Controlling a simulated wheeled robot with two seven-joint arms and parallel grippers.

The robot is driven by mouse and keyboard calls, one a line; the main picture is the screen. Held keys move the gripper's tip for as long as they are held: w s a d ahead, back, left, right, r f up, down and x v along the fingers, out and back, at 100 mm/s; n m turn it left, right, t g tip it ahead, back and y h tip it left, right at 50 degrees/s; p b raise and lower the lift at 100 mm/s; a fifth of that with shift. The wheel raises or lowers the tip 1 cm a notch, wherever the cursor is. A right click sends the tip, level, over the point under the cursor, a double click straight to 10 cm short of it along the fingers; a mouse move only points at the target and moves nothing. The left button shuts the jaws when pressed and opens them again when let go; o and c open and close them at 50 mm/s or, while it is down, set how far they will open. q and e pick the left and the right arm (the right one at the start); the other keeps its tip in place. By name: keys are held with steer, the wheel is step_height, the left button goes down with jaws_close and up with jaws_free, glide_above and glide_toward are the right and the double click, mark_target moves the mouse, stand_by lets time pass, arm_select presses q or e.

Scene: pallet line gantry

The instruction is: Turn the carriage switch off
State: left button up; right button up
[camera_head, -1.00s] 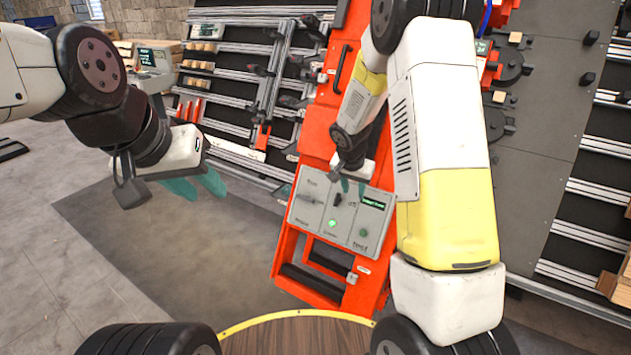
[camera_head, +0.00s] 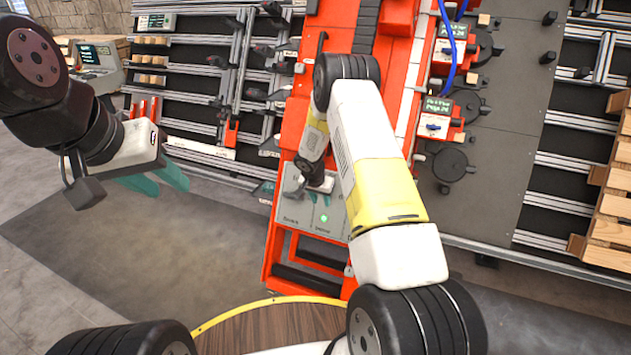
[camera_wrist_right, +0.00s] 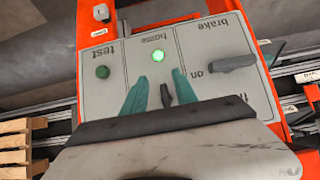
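The grey control panel (camera_head: 297,213) is on the orange gantry frame, partly hidden by my right arm. In the right wrist view the panel (camera_wrist_right: 210,45) appears upside down. My right gripper (camera_wrist_right: 160,78) is over its middle column, its teal fingers apart. A small dark switch lever (camera_wrist_right: 165,95) shows between them, with a gap on each side; its label is hidden, so I cannot confirm it is the carriage switch. My right gripper in the head view (camera_head: 321,194) is at the panel's upper part. My left gripper (camera_head: 160,183) is open and empty, away from the panel.
A grey lever (camera_wrist_right: 232,62) sits under "brake", beside "on". A lit green button (camera_wrist_right: 158,52) is at "home" and a dark green button (camera_wrist_right: 102,72) at "test". Rails and racks stand behind. A wooden pallet (camera_head: 608,205) is at right. Open floor (camera_head: 130,240) lies at left.

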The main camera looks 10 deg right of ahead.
steer(key=w+d, duration=0.1)
steer(key=w, duration=0.1)
steer(key=w+d, duration=0.2)
steer(key=shift+w+d+f, duration=0.1)
steer(key=shift+w, duration=0.15)
steer(key=shift+w+f, duration=0.1)
steer(key=shift+f, duration=0.35)
jaws_close()
